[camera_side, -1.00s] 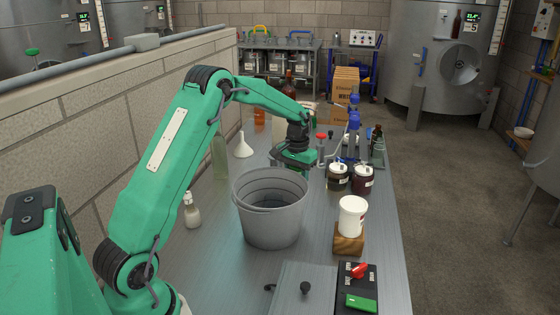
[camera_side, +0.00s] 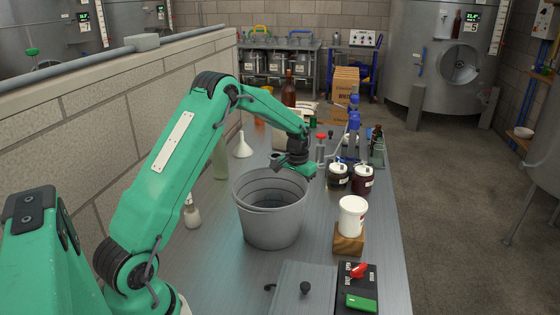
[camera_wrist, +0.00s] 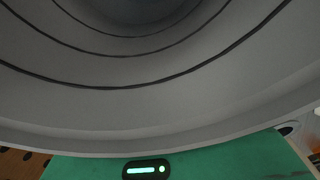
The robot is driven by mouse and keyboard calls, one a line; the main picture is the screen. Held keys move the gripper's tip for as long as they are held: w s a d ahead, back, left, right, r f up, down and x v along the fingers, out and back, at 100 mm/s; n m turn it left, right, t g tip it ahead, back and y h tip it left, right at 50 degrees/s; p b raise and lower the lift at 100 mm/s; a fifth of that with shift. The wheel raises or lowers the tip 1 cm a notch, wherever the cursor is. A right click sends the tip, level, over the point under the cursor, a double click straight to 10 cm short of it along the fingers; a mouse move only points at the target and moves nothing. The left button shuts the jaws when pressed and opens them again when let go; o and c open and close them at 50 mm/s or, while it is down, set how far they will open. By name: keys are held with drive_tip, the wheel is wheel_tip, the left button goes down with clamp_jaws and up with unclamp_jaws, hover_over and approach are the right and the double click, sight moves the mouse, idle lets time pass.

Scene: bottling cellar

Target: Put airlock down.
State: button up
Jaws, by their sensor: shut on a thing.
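My gripper (camera_side: 296,168) is at the far right rim of the grey bucket (camera_side: 270,226) in the side view, low over the opening. It is shut; its fingertips and whatever they hold are hidden or too small to make out, so I cannot see the airlock clearly. In the wrist view the ringed inside of the bucket (camera_wrist: 160,103) fills most of the picture, with the green body of my gripper along the bottom edge.
Two dark jars (camera_side: 363,180) stand right of my gripper. A white tub (camera_side: 352,216) sits on a wooden block (camera_side: 348,243). A white funnel (camera_side: 243,147) and a small pale bottle (camera_side: 192,213) stand to the left. Bare bench (camera_side: 318,236) shows right of the bucket.

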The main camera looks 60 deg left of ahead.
drive_tip(key=o, duration=1)
wheel_tip(320, 180, up, 12)
drive_tip(key=shift+r, duration=0.1)
drive_tip(key=shift+d+r, duration=0.1)
idle(0.5)
